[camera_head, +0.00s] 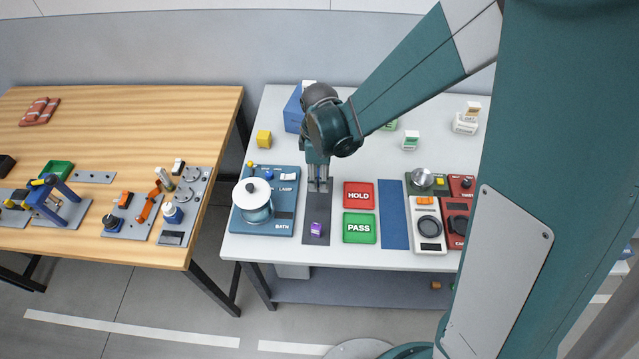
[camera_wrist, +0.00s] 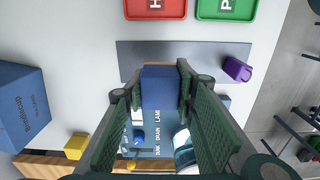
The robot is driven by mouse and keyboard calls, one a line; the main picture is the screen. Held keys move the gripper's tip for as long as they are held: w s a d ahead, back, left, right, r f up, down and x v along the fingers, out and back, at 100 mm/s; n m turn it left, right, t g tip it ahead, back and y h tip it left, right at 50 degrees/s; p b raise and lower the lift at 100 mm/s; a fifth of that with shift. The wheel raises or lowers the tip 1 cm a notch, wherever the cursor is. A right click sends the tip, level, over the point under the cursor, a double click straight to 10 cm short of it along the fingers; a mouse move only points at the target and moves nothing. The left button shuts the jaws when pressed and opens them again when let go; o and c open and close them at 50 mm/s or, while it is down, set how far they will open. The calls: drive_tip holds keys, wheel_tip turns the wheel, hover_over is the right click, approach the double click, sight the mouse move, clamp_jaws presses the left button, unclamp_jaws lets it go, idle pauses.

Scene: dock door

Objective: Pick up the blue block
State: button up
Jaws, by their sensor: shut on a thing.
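The blue block (camera_wrist: 160,92) sits between the two fingers of my gripper in the wrist view, with a finger pad against each side. My gripper (camera_head: 318,186) is shut on it and points down over the far part of a dark grey strip (camera_head: 317,208) on the light table. In the head view the block is hidden or too small to make out between the fingers. I cannot tell whether the block touches the strip or is held above it.
The blue bath panel (camera_head: 283,222) with a white-lidded pot (camera_head: 252,196) stands left. The red HOLD tray (camera_head: 359,195) and green PASS tray (camera_head: 359,228) are right. A yellow block (camera_head: 263,139) and blue box (camera_head: 293,112) are behind.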

drive_tip(key=shift+r, duration=1.65)
